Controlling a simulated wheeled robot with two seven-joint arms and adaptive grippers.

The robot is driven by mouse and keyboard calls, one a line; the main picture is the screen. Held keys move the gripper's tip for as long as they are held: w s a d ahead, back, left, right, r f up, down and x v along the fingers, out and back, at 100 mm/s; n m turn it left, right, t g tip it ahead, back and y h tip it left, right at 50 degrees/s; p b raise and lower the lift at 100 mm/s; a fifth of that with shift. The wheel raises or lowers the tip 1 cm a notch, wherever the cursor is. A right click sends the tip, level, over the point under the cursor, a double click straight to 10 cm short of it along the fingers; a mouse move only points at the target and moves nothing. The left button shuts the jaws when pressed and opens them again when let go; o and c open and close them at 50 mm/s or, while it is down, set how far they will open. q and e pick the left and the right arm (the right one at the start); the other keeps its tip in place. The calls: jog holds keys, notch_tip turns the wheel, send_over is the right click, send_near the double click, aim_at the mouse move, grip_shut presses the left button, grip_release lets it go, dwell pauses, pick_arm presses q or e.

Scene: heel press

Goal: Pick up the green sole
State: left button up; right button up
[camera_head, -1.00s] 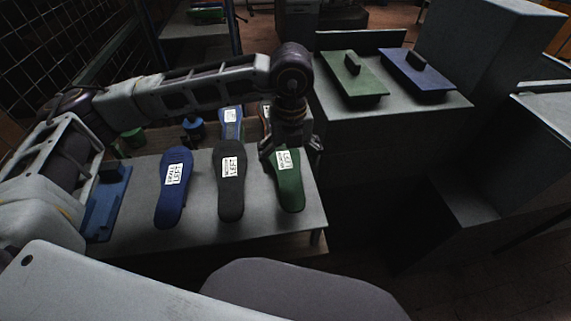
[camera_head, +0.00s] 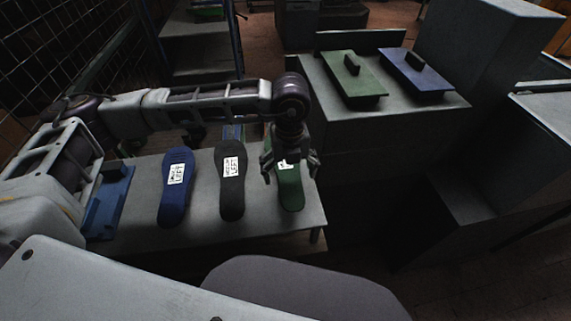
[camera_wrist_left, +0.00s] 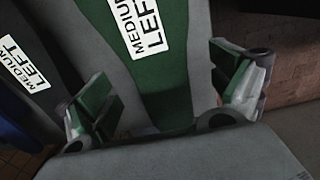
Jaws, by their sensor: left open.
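The green sole (camera_head: 291,190) lies flat on the grey table at the right end of a row of soles. In the left wrist view the green sole (camera_wrist_left: 165,85) runs between the fingers and bears a white label reading MEDIUM LEFT. My left gripper (camera_head: 290,174) is open above the green sole, with one finger on each side, and hides much of its upper part. The left wrist view shows its two fingers (camera_wrist_left: 165,98) apart, with nothing clamped. My right gripper is not in view.
A dark sole (camera_head: 231,190) and a blue sole (camera_head: 174,190) lie to the left on the table (camera_head: 130,222). A blue fixture (camera_head: 108,203) stands at the table's left. Green (camera_head: 350,82) and blue (camera_head: 416,75) handled plates rest on the grey surface behind right.

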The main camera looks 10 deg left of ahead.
aim_at(289, 177)
pick_arm(q)
jog(key=shift+f+b, duration=0.25)
jog(key=shift+b, duration=0.35)
dwell(1.0)
jog(key=c, duration=1.2)
jog(key=shift+o, duration=0.2)
jog(key=shift+r, duration=0.15)
jog(key=shift+r+p, duration=0.2)
jog(key=shift+p, duration=0.5)
jog(key=shift+r, duration=0.4)
notch_tip(289, 177, up, 9)
jog(key=b, duration=0.2)
jog(key=shift+s, duration=0.15)
